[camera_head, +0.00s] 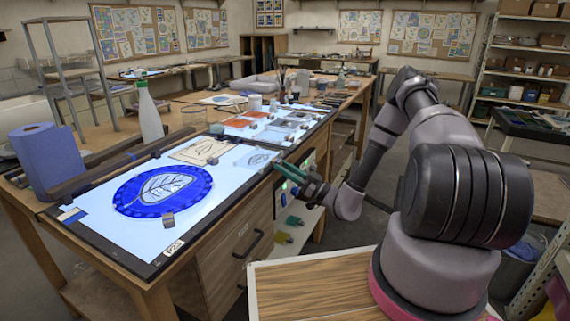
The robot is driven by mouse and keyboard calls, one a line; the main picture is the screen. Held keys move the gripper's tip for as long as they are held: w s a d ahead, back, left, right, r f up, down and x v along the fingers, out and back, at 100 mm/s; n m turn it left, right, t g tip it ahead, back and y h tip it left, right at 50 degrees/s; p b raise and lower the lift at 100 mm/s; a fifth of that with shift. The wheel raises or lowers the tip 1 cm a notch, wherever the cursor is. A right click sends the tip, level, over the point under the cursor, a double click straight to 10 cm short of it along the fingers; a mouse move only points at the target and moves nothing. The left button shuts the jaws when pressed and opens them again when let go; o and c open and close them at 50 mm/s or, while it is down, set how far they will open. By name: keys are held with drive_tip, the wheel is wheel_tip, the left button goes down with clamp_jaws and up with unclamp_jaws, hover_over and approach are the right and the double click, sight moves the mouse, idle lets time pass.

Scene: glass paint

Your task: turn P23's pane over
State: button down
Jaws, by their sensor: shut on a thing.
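A round blue pane (135,205) with a pale leaf drawn on it lies flat on the lit white table top (105,235). The label P23 (173,248) is on the dark frame at the near corner. A small brownish block (167,221) sits at the pane's near right edge. My gripper (280,166) is at the right edge of the lit top, to the right of and apart from the blue pane. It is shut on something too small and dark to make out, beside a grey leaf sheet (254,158).
A tan leaf sheet (200,151) lies behind the pane. A blue paper roll (50,160) and a spray bottle (148,112) stand at the left. More lit panels with coloured sheets (250,126) lie behind. A drawer cabinet (232,240) is under the table's right side.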

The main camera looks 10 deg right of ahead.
idle(0.4)
unclamp_jaws()
idle(0.5)
drive_tip(key=s+d, duration=0.3)
drive_tip(key=d, duration=0.2)
drive_tip(key=shift+s+d, duration=0.15)
drive_tip(key=shift+s, duration=0.25)
idle(0.7)
